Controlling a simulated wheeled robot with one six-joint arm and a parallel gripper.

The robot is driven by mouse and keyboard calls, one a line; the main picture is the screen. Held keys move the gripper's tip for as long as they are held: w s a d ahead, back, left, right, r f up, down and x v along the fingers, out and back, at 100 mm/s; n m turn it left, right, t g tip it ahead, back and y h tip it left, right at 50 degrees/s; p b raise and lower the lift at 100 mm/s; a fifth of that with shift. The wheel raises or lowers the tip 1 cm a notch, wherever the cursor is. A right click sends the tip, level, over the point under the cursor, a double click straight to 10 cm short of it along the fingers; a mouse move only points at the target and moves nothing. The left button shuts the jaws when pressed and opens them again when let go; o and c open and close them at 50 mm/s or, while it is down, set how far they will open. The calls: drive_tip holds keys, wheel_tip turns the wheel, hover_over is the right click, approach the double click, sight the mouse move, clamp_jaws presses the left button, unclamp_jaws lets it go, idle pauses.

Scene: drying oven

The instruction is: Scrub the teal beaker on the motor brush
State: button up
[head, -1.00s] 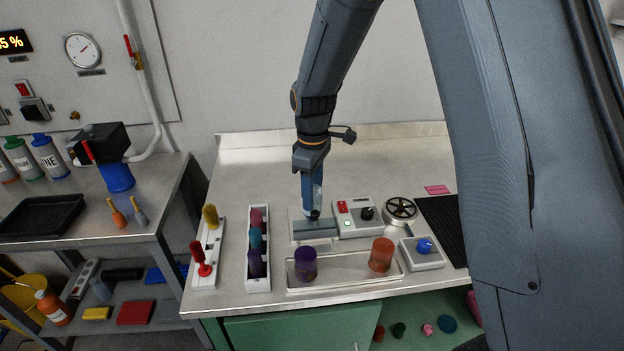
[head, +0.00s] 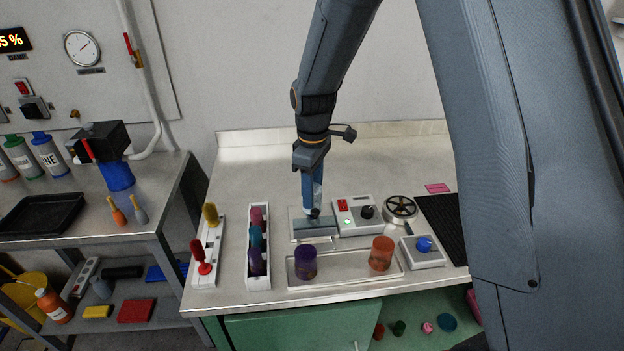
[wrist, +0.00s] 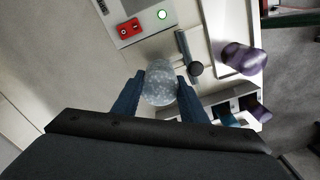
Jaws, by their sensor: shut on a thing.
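My gripper (head: 312,190) is shut on a pale grey-blue, speckled, see-through beaker (wrist: 160,84), seen between the fingers in the wrist view. Its colour looks washed out, so I cannot tell if it is teal. In the head view the beaker is mostly hidden by the fingers. It is over the motor brush unit (head: 315,229), which has a grey block and a dark round part (wrist: 195,69). I cannot tell if the beaker touches the brush. The control box (head: 357,216) beside it has a red switch (wrist: 129,29) and a lit greenish button (wrist: 162,14).
A white rack (head: 258,282) holds pink, teal and purple pieces. A tray (head: 340,277) in front carries a purple beaker (head: 305,262) and an orange beaker (head: 381,254). A blue-knobbed box (head: 424,247) stands right of it. The bench behind my gripper is clear.

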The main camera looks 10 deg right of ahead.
drive_tip(key=shift+r+p, duration=2.5)
drive_tip(key=shift+r, duration=1.05)
